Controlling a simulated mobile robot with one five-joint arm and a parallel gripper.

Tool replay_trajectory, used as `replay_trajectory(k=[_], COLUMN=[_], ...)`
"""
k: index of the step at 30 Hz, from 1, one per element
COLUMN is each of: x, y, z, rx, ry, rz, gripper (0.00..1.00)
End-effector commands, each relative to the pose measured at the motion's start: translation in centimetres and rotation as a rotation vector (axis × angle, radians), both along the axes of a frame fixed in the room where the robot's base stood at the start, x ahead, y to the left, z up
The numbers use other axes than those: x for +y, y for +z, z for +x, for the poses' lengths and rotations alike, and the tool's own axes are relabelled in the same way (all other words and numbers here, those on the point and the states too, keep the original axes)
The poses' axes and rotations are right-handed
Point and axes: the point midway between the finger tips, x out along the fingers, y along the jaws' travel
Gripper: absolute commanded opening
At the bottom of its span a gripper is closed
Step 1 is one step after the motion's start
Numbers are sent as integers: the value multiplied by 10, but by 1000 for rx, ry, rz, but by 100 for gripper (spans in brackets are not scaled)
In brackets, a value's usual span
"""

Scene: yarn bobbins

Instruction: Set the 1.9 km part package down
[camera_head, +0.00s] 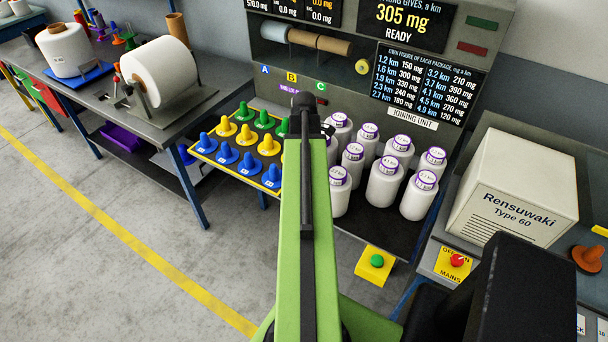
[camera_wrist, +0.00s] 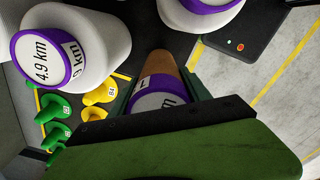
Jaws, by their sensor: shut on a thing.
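My gripper (camera_wrist: 160,82) is shut on a package (camera_wrist: 158,100) with a purple-ringed label. Only "km" and part of a figure show on that label, so I cannot read its length. A brown tapered end shows beyond it between the jaws. In the head view my green arm reaches up to the package shelf, and my gripper's dark end (camera_head: 308,112) hides most of what it holds. A white package marked 4.9 km (camera_wrist: 70,45) is beside my gripper at left in the wrist view. Another white package (camera_wrist: 200,12) is at the top.
Several white packages (camera_head: 384,180) stand close together on the dark shelf right of my arm. Blue, yellow and green cones stand on a yellow-edged board (camera_head: 213,163) at left. The joining unit's display (camera_head: 402,20) reads 305 mg, READY. A white Rensuwaki box (camera_head: 514,190) stands at right.

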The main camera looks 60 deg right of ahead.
Motion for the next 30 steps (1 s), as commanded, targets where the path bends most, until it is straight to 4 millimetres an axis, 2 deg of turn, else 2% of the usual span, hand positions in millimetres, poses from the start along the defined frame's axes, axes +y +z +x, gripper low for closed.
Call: replay_trajectory(k=[1,3,11,15,16,18,21,30], x=[0,0,0,0,0,0,0,1], y=[-18,-29,-26,-31,-30,-29,-29,-28], z=[0,0,0,1,1,1,1,1], rx=[0,0,0,0,0,0,0,0], ry=[0,0,1,1,1,1,2,2], rz=[0,0,0,0,0,0,0,0], gripper=[9,9,9,9,58,67,77,77])
